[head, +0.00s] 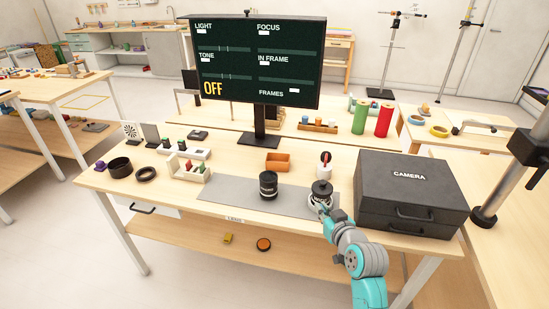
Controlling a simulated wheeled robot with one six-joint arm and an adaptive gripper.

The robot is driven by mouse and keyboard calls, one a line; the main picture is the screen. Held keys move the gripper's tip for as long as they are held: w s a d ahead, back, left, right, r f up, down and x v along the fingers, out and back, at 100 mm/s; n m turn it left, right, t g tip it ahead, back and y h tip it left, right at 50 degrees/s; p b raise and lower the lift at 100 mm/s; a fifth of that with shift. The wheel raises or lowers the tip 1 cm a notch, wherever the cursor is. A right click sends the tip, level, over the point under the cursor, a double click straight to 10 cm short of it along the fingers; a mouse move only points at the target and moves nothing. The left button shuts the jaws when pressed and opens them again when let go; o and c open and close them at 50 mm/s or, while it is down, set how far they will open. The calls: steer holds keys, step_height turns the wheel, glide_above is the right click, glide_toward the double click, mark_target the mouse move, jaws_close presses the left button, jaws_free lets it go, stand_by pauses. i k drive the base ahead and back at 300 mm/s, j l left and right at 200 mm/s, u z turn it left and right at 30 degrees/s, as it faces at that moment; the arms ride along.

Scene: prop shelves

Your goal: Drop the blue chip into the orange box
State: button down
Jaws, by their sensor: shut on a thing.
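The orange box (278,162) is a small open tray on the main table, left of and behind my gripper. My gripper (322,209) is low over the right part of the grey mat (235,200), in front of the orange box and left of the camera case. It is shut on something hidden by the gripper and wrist. I cannot make out a blue chip anywhere.
A black lens (268,185) stands on the mat left of my gripper. The black CAMERA case (409,193) is close on the right. A dark screen (258,62) rises behind the orange box.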

mark_target(274, 166)
steer(key=i+j, duration=0.15)
steer(key=i, duration=0.25)
steer(key=i+j, duration=0.1)
steer(key=i, duration=0.3)
steer(key=i+j, duration=0.15)
steer(key=i, duration=0.25)
